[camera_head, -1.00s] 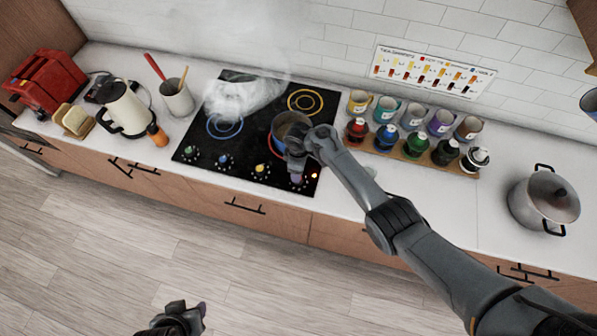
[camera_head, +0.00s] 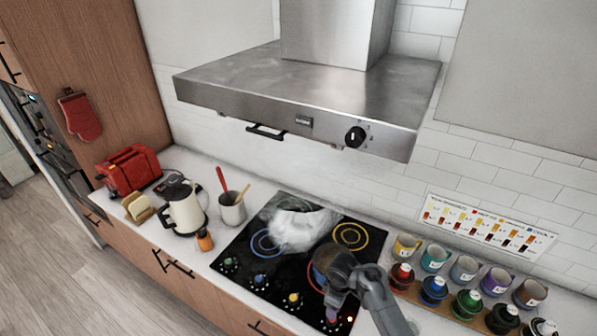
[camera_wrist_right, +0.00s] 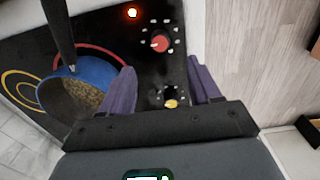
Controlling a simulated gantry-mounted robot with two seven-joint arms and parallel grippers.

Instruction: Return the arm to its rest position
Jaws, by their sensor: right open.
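My right arm reaches in from the lower right in the head view. Its gripper (camera_head: 336,296) is over the front right of the black cooktop (camera_head: 240,254), close to the small pot (camera_head: 325,258). In the right wrist view the two purple-grey fingers (camera_wrist_right: 160,66) are spread apart with nothing between them. They point toward the red knob (camera_wrist_right: 160,44), and the yellow knob (camera_wrist_right: 171,103) lies between the fingers' bases. The blue-walled pot (camera_wrist_right: 88,72) with brown contents is left of the fingers there. My left gripper is out of view.
A steel hood (camera_head: 310,85) overhangs the cooktop. White vapour (camera_head: 298,230) hides part of a back burner. Mugs (camera_head: 435,257) and coloured bottles (camera_head: 433,290) stand to the right. A kettle (camera_head: 184,212) and utensil cup (camera_head: 232,210) stand to the left. An orange light (camera_wrist_right: 132,12) glows.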

